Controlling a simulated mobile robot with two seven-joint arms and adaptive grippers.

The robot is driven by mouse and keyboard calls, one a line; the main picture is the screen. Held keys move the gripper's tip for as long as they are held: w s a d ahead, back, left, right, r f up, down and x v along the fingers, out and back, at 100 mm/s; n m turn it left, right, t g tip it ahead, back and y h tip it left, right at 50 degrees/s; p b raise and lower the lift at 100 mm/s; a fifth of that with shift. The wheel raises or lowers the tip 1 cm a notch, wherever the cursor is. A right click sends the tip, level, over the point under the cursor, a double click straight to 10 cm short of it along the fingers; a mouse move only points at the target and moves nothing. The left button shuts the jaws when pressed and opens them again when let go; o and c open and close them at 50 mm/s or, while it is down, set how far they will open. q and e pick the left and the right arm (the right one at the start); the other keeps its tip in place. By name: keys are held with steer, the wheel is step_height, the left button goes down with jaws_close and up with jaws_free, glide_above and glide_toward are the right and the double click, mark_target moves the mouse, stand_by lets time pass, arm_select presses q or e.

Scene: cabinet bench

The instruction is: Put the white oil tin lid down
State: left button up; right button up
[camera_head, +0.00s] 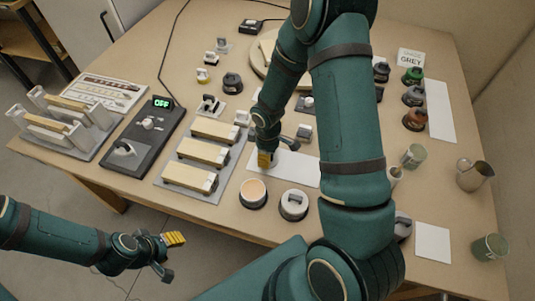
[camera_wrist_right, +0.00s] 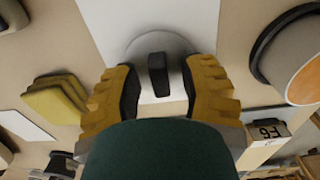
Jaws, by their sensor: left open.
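The white oil tin lid (camera_wrist_right: 174,50) is a round pale disc with a dark upright handle (camera_wrist_right: 158,75), seen in the right wrist view over the edge of a white mat (camera_wrist_right: 150,15). My right gripper (camera_wrist_right: 158,92) is open, its yellow fingers on either side of the handle with gaps to both. In the head view my right gripper (camera_head: 265,160) is low at the mat's left end and mostly hides the lid. The open tin with orange contents (camera_head: 253,190) stands just in front. My left gripper (camera_head: 168,256) is open and empty, off the table's front edge.
A grey rack (camera_head: 207,190) with several wood-topped blocks lies to the left. A dark device reading OFF (camera_head: 145,135) is beyond it. The white mat (camera_head: 290,170) has bare room to the right.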

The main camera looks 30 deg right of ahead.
steer(key=shift+r, duration=0.1)
steer(key=shift+r, duration=0.2)
step_height(320, 180, up, 12)
steer(key=p, duration=0.3)
steer(key=shift+f, duration=0.15)
stand_by(0.3)
